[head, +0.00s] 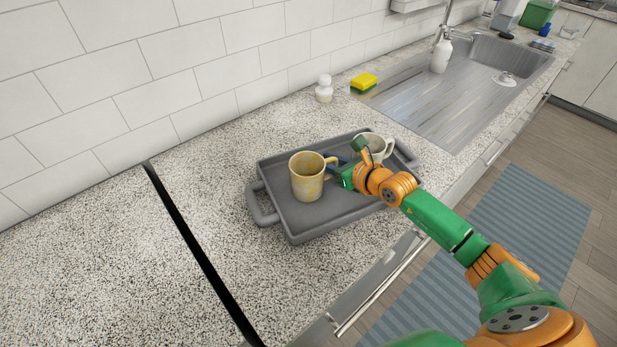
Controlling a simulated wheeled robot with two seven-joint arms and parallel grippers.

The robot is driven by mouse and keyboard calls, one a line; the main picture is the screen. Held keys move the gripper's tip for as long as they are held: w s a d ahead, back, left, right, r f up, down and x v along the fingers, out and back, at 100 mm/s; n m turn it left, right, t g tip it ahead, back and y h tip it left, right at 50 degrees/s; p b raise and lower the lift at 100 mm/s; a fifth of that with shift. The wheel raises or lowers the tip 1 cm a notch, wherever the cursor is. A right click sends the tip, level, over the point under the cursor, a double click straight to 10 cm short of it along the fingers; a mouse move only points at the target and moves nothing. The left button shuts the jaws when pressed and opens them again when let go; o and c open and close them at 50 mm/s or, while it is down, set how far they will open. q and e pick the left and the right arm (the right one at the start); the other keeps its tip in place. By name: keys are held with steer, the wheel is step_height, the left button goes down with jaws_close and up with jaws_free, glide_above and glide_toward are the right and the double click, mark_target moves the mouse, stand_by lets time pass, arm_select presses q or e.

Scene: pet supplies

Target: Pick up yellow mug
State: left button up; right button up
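The yellow mug (307,178) stands upright on the left part of a grey tray (298,228) on the speckled counter. Its handle points right, toward my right gripper. My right gripper (338,168) is over the tray beside the mug's handle. Its fingers are small and partly hidden by the green and orange wrist, so I cannot tell if they are open or touching the handle. A white mug (377,146) stands on the tray behind my wrist and is partly covered by it. My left gripper is not in view.
A small white bottle (324,89) and a yellow-green sponge (364,82) stand behind the tray near the tiled wall. A metal sink (509,54) with a faucet and a white soap bottle (441,54) is at the upper right. The counter left of the tray is clear.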

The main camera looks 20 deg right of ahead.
steer(key=shift+s, duration=0.1)
jaws_close()
stand_by(1.2)
